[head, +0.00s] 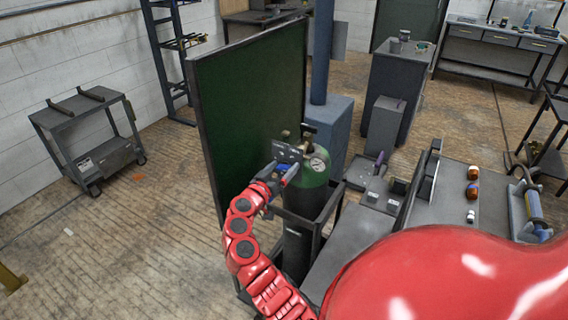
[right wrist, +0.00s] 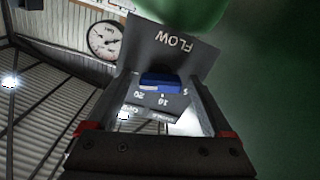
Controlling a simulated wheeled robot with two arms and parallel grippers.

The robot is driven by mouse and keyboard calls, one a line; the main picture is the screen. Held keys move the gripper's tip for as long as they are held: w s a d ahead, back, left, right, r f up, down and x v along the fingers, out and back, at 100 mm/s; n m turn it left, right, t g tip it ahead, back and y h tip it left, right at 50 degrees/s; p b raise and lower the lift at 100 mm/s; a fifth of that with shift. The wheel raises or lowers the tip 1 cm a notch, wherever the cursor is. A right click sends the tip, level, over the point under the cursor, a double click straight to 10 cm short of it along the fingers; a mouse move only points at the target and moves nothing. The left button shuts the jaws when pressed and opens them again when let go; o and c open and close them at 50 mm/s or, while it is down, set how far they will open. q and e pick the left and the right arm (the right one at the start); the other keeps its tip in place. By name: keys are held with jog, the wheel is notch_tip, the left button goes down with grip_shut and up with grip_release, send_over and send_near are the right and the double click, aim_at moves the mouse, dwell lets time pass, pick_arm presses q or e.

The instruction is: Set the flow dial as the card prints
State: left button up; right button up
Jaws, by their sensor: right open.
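The blue flow dial (right wrist: 160,82) sits between the open fingers of my right gripper (right wrist: 158,100) in the right wrist view. Its pointer is not clear. A grey plate (right wrist: 172,42) marked FLOW shows upside down behind it, with scale numbers, among them 20 and 10, beneath. In the head view my right gripper (head: 282,176) is at the dial (head: 284,167), in front of the dark plate (head: 287,152) on the green cylinder (head: 310,196). Contact between fingers and dial cannot be told. No readable card shows. My left gripper is out of view.
A round pressure gauge (right wrist: 104,40) is close beside the plate; it also shows in the head view (head: 318,164). A tall dark green panel (head: 250,110) stands just left of the cylinder. A grey bench (head: 450,200) holds small items at right. Open floor lies left.

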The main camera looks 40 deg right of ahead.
jog(key=shift+d, duration=0.1)
grip_shut()
dwell(0.4)
